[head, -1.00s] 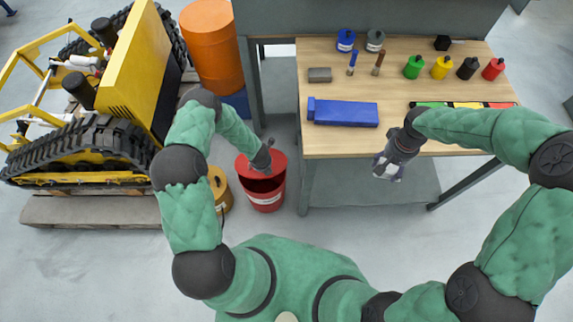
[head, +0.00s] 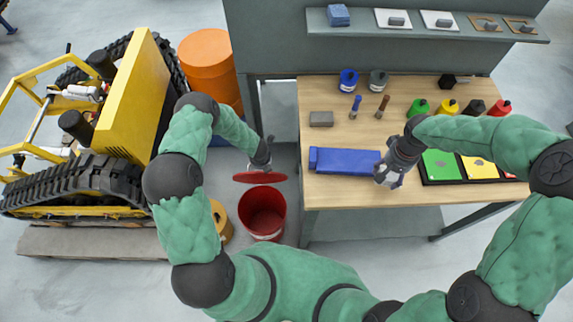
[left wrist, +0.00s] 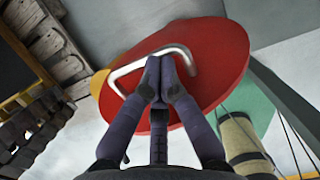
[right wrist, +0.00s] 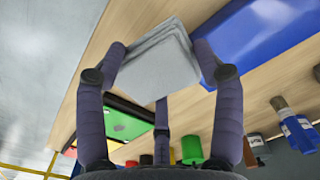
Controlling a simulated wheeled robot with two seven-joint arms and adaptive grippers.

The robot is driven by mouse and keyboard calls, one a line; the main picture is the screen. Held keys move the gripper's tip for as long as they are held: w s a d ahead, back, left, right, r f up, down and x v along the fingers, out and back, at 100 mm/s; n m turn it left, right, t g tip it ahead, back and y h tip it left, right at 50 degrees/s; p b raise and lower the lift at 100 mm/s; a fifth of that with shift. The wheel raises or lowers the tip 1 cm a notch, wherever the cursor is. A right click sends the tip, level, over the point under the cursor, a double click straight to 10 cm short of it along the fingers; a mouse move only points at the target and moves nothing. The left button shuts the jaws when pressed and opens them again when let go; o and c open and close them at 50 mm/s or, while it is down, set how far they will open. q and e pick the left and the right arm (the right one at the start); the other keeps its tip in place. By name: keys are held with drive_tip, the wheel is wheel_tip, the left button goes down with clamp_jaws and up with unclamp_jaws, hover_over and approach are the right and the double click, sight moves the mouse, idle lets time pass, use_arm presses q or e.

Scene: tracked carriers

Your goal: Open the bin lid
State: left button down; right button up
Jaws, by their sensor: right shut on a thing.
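The red bin (head: 263,222) stands on the floor left of the workbench, and its open mouth shows in the head view. The red lid (head: 260,178) is off the rim, above the bin's far side. My left gripper (head: 262,163) holds it from above. In the left wrist view, the left fingertips (left wrist: 159,62) are together on the bent silver handle (left wrist: 125,72) of the lid (left wrist: 215,62). My right gripper (head: 390,180) is at the blue case's right end, over the bench.
The workbench (head: 330,190) holds a blue case (head: 343,161), a coloured tray (head: 440,181), bottles and tools. An orange drum (head: 208,65) and a yellow tracked machine (head: 120,95) stand left. A yellow spool-like object (head: 220,222) is beside the bin.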

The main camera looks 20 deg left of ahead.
use_arm(q)
drive_tip(key=shift+w+a, duration=0.2)
drive_tip(key=shift+w, duration=0.3)
drive_tip(key=shift+w+a, duration=0.15)
drive_tip(key=shift+w, duration=0.3)
drive_tip(key=v, duration=1.2)
